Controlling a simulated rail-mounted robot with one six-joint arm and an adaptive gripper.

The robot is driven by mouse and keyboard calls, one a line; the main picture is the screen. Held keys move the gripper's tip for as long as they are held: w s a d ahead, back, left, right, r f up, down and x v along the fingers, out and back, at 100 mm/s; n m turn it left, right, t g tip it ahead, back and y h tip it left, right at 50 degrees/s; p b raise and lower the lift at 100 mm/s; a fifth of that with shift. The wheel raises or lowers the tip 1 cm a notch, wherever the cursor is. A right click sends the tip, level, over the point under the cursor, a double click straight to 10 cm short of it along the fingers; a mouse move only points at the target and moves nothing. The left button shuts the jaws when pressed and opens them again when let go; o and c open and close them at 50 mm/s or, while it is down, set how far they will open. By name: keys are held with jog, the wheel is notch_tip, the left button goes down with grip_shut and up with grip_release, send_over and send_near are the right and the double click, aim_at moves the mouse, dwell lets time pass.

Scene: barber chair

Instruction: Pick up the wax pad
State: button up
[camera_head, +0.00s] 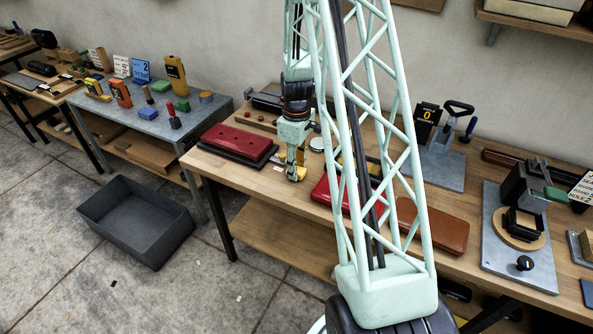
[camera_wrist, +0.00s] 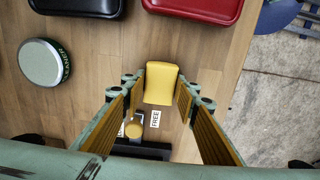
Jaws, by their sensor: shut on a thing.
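The wax pad, which I take to be the yellow block (camera_wrist: 161,83), sits between my fingertips in the wrist view. My gripper (camera_wrist: 161,87) is shut on it, one finger along each side. In the head view my gripper (camera_head: 296,172) points down at the front part of the wooden table (camera_head: 262,184), between two red cases. There the block is hard to tell apart from the yellowish fingers. I cannot tell whether the block touches the table or is just clear of it.
A red case (camera_head: 238,141) lies left of my gripper; another red case (camera_head: 322,190) lies right, partly behind my arm. A round tin (camera_wrist: 45,62) and a small FREE label (camera_wrist: 155,119) are nearby. A grey bin (camera_head: 137,222) stands on the floor.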

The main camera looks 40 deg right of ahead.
jog(key=shift+r, duration=0.1)
jog(key=shift+r, duration=1.65)
jog(key=s+a, duration=0.3)
jog(key=s, duration=0.1)
jog(key=s+a+r, duration=0.1)
jog(key=s+a, duration=0.2)
jog(key=s, duration=0.1)
jog(key=s+a, duration=0.3)
jog(key=s, duration=0.2)
jog(key=shift+s+r, duration=0.1)
jog(key=shift+r, duration=0.1)
jog(key=shift+d, duration=0.1)
